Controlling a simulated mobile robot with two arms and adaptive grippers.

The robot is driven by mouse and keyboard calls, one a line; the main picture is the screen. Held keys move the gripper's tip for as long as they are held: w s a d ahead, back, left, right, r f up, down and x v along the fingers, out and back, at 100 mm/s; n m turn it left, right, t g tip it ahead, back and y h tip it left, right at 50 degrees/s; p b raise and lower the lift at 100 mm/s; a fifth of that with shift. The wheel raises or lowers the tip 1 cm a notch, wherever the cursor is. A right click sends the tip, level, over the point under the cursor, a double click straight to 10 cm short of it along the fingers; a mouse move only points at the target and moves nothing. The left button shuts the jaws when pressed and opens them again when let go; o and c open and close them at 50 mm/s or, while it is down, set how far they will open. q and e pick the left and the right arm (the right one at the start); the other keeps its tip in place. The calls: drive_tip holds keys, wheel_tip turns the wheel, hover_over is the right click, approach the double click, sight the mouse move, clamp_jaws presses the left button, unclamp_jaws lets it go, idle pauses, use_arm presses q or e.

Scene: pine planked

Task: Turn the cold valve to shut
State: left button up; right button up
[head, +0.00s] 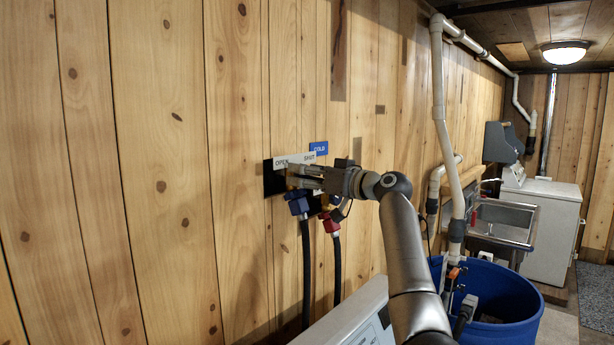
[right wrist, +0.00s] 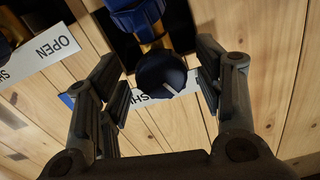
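The cold valve shows in the right wrist view as a dark blue round knob (right wrist: 162,76) with a short white line on its face, the line slanting to lower right. A blue coupling sits by it. In the head view, a blue COLD tag (head: 318,148) and a white OPEN/SHUT label (head: 294,160) mark the wall above the valve, which my gripper mostly hides. My right gripper (head: 302,177) is at the valve; in its wrist view its fingers are open on either side of the knob, with gaps visible. My left gripper is not in view.
A blue fitting (head: 298,203) and a red fitting (head: 329,222) with black hoses hang just below the gripper. A white-topped appliance (head: 345,318) stands under them. A blue barrel (head: 500,305), pale pipes and a metal sink (head: 500,222) are to the right.

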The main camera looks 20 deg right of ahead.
drive_tip(key=shift+s+d, duration=0.1)
drive_tip(key=shift+s, duration=0.05)
drive_tip(key=v, duration=1.1)
drive_tip(key=shift+s+d, duration=0.2)
drive_tip(key=shift+s, duration=0.1)
drive_tip(key=w+a+n+p, duration=0.2)
drive_tip(key=w+a+n, duration=0.2)
drive_tip(key=w, duration=0.5)
drive_tip(key=shift+a+r+n+p, duration=0.15)
drive_tip(key=shift+a+n+p, duration=0.15)
drive_tip(key=shift+a, duration=0.85)
drive_tip(key=shift+w, duration=0.15)
